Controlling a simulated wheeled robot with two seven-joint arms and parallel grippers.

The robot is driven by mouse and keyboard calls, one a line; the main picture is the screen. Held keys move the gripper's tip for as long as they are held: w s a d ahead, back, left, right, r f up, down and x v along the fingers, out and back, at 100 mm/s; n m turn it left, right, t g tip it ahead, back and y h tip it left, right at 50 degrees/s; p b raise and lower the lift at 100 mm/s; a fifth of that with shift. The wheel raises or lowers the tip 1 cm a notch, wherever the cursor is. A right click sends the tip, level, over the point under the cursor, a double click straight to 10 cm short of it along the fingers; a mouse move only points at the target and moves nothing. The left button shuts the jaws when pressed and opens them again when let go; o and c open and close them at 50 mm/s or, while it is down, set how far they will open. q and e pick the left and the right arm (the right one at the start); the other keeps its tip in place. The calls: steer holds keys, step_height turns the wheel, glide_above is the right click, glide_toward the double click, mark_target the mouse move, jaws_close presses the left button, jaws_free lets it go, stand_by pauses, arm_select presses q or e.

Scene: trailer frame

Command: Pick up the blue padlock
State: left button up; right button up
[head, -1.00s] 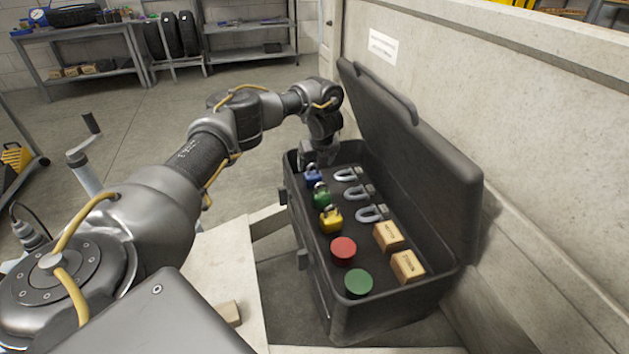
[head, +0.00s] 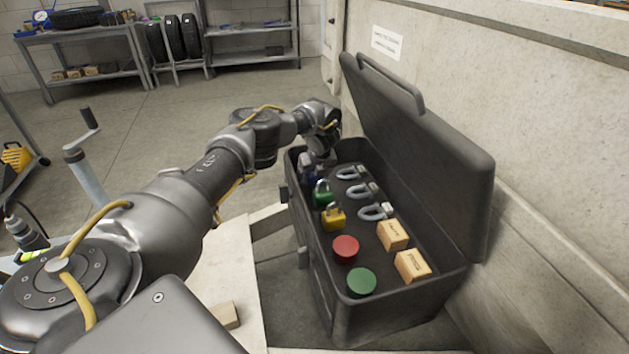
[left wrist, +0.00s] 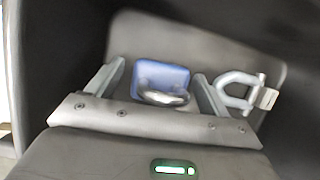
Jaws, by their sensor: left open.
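The blue padlock (left wrist: 160,78) lies at the far end of the open black toolbox (head: 340,318), its silver shackle toward the camera in the left wrist view. In the head view the padlock (head: 311,176) is mostly hidden behind my gripper. My left gripper (left wrist: 158,80) is open, with one finger on each side of the padlock and gaps visible between fingers and padlock. In the head view my left gripper (head: 312,165) reaches down into the toolbox's far end. My right gripper is not seen.
Green (head: 322,195) and yellow (head: 333,218) padlocks stand in line near the blue one. Shackles (head: 362,190) lie to their right, one (left wrist: 240,92) close to my right-hand finger in the wrist view. Red (head: 345,248) and green (head: 361,282) discs and wooden blocks (head: 392,236) sit nearer. The raised lid (head: 425,150) borders the right.

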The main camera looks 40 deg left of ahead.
arm_select(q)
steer(key=shift+f, duration=0.1)
steer(key=c, duration=1.4)
steer(key=shift+o, duration=0.2)
steer(key=shift+r, duration=0.2)
